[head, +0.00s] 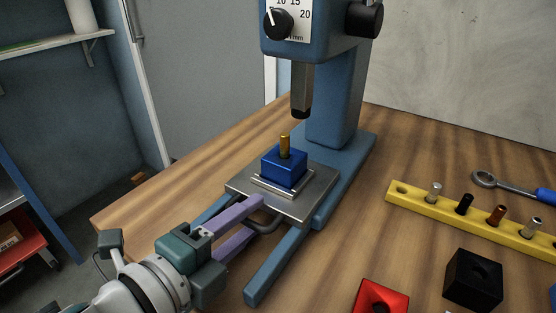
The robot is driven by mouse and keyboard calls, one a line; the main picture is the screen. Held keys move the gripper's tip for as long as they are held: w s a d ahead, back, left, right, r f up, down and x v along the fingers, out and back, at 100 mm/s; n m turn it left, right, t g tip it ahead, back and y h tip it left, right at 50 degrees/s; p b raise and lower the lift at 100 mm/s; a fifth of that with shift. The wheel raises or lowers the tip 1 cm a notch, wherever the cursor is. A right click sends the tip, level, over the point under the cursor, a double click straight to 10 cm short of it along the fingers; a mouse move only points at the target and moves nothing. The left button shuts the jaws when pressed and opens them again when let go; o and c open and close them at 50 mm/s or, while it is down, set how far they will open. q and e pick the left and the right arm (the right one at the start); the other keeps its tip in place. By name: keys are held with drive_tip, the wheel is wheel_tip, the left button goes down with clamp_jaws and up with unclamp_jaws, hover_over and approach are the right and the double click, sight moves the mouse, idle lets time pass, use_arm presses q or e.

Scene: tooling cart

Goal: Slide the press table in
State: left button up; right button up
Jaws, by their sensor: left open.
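The press table (318,196) is a grey metal plate lying on the blue base rails (275,266) of the press. It sits toward the front of the rails, forward of the column. A dark bar handle (266,227) sticks out from its front edge. A blue block (285,168) with a brass pin (285,146) upright in it stands in a holder on the plate. My left gripper (257,214) is open, its purple fingers reaching to the handle at the table's front edge. I cannot tell whether they touch it. My right gripper is not in view.
The blue press (333,100) with its dark ram (301,92) rises behind the table. On the wooden bench (160,205), to the right, are a yellow rack (450,217) with several pins, a wrench (515,188), a red block (380,298) and a black block (473,281).

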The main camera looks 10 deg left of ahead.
use_arm(q)
drive_tip(key=v, duration=0.9)
drive_tip(key=shift+s+a+p, duration=0.15)
drive_tip(key=shift+s+p, duration=0.25)
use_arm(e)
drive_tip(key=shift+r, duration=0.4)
